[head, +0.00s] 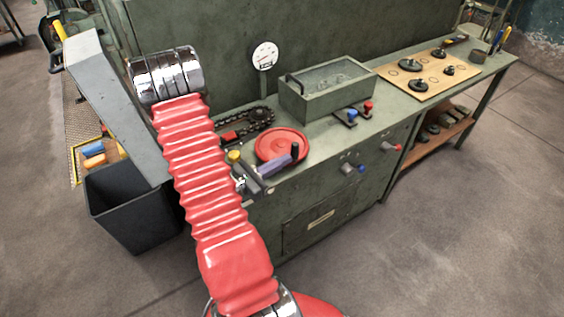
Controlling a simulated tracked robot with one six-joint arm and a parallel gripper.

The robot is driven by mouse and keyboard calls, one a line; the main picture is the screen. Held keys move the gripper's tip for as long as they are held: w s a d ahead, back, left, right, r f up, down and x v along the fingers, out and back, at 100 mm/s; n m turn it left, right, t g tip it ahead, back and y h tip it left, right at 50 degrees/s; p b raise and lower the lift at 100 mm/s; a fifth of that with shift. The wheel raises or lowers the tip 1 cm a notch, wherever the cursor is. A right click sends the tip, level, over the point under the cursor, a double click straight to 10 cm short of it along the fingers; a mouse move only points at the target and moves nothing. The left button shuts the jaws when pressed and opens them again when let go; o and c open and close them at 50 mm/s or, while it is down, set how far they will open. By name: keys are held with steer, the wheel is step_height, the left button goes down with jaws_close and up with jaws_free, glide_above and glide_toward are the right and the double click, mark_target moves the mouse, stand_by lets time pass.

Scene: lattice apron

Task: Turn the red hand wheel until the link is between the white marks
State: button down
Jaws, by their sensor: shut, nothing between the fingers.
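The red hand wheel (273,143) lies on the green bench, with a black upright handle (295,150) at its right. A dark chain (258,116) lies in a loop behind and left of it. A red piece (229,137), perhaps the link, shows at the chain's near end, partly hidden by my red-sleeved arm. I cannot make out the white marks. My gripper (293,156) appears as a shut, purple-grey bar reaching over the wheel's near rim, close to the handle. Whether it touches the handle is unclear. My wrist is mostly hidden behind the sleeve.
Behind the wheel stand a glass-topped green box (327,90) and a white dial (264,56). Blue and red levers (352,113) sit to the right. A wooden board (432,74) with black parts lies further right. A black bin (130,210) stands at left.

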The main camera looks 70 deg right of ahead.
steer(key=shift+s+d, duration=0.1)
steer(key=shift+s, duration=0.05)
steer(key=shift+s+d, duration=0.15)
steer(key=shift+d, duration=0.05)
steer(key=shift+s+d, duration=0.25)
steer(key=shift+s, duration=0.15)
steer(key=shift+a, duration=0.1)
steer(key=s+a+v, duration=0.1)
steer(key=v, duration=1.2)
steer(key=shift+a, duration=0.4)
steer(key=shift+s+f, duration=0.1)
steer(key=shift+f, duration=0.05)
stand_by(0.5)
